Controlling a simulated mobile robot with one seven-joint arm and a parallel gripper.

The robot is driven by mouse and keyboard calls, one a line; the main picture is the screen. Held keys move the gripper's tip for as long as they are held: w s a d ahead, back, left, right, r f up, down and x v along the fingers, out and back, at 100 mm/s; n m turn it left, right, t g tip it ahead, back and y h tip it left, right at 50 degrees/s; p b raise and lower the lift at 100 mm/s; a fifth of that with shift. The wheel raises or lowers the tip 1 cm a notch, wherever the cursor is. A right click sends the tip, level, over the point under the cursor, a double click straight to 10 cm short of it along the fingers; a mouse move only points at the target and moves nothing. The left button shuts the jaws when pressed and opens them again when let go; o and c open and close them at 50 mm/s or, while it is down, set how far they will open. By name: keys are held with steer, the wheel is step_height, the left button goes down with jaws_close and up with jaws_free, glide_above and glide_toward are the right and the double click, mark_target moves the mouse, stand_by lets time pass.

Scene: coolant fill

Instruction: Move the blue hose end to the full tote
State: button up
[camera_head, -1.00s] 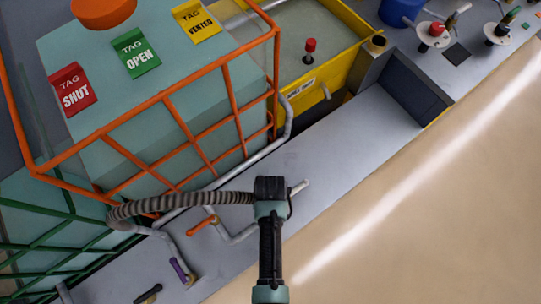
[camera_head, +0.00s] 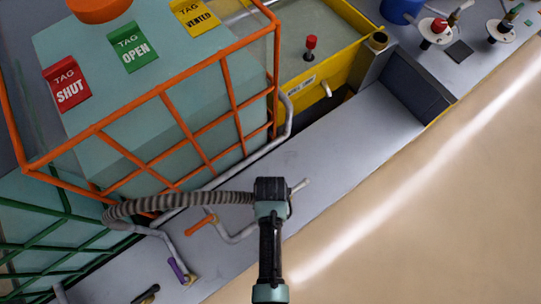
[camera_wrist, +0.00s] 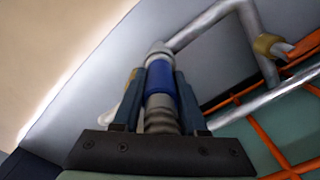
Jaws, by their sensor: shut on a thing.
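My gripper (camera_head: 272,190) is over the grey ledge, right of the orange-caged tote (camera_head: 185,150). In the wrist view its two fingers (camera_wrist: 158,90) are closed around the blue hose end (camera_wrist: 159,78), a blue band with a pale metal tip. In the head view a pale tip (camera_head: 300,185) sticks out right of my gripper, and the grey ribbed hose (camera_head: 180,200) runs left from it. The orange-caged tote carries red SHUT, green OPEN and yellow VENTED tags. A green-caged tote (camera_head: 45,225) is partly in view at lower left. I cannot tell which tote is full.
Grey pipes with an orange handle (camera_head: 201,225) and a purple handle (camera_head: 178,269) run along the ledge below the totes. A yellow tank (camera_head: 335,85) with a red-topped knob stands at the upper middle. The beige floor (camera_head: 430,220) at right is clear.

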steer(key=shift+r, duration=0.15)
steer(key=shift+r+p, duration=1.25)
steer(key=shift+p, duration=0.15)
steer(key=shift+p, duration=0.45)
stand_by(0.8)
steer(key=shift+f+b, duration=1.1)
steer(key=shift+f, duration=0.4)
steer(key=o, duration=1.1)
steer(key=shift+o, duration=0.2)
steer(key=shift+r, duration=0.1)
step_height(320, 180, up, 13)
steer(key=shift+f+p, duration=0.1)
steer(key=shift+p, duration=0.5)
